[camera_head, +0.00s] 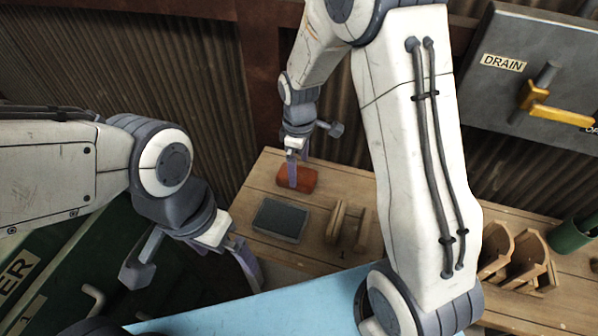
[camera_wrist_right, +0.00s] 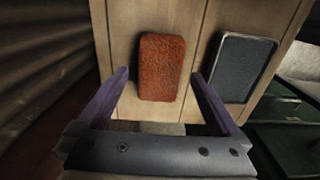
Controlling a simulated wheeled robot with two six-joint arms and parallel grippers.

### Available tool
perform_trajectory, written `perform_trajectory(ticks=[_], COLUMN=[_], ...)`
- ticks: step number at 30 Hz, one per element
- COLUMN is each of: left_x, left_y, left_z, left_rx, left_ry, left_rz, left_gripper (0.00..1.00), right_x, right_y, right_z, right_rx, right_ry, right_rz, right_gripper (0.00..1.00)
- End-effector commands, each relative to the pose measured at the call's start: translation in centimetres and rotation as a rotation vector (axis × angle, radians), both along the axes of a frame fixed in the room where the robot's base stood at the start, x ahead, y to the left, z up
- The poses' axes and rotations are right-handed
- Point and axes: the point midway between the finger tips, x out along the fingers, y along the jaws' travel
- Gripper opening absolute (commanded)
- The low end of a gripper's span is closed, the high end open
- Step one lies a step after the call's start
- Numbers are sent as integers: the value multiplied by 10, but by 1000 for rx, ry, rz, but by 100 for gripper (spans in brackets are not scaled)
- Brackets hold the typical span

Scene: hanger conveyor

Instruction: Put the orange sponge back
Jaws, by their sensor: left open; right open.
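The orange sponge (camera_head: 309,180) lies on the wooden bench at its far left part in the head view. It also shows in the right wrist view (camera_wrist_right: 161,67), flat on the planks. My right gripper (camera_head: 292,178) is open above the sponge; in the right wrist view its two fingers (camera_wrist_right: 160,80) stand on either side of the sponge, apart from it. A dark grey tray-like pad (camera_head: 279,220) with a light rim lies beside the sponge, also in the right wrist view (camera_wrist_right: 241,68). My left gripper (camera_head: 247,265) is open and empty, low at the left, away from the bench top.
A wooden holder (camera_head: 347,222) with upright pieces stands on the bench (camera_head: 263,176) right of the pad. Wooden racks (camera_head: 515,258) and a green container (camera_head: 572,235) stand further right. A DRAIN box with a yellow lever (camera_head: 548,108) hangs on the wall. A light blue surface (camera_head: 290,306) lies in front.

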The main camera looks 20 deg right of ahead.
Motion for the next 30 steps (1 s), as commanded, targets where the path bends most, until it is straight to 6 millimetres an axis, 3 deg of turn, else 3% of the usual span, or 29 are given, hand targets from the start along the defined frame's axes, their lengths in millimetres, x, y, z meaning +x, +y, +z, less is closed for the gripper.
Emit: perform_trajectory(ticks=[6,12,19,30], left_x=[0,0,0,0], left_y=[0,0,0,0], left_z=[2,3,3,3], left_rx=[0,0,0,0], left_ry=[0,0,0,0], left_rz=[0,0,0,0], left_gripper=[100,100,100,100], right_x=[2,1,0,0], right_y=[0,0,0,0], right_z=[50,77,85,76], right_rx=[1,1,-1,0], right_ry=[-6,-3,-1,1], right_rz=[0,0,0,0], right_gripper=[100,100,100,100])
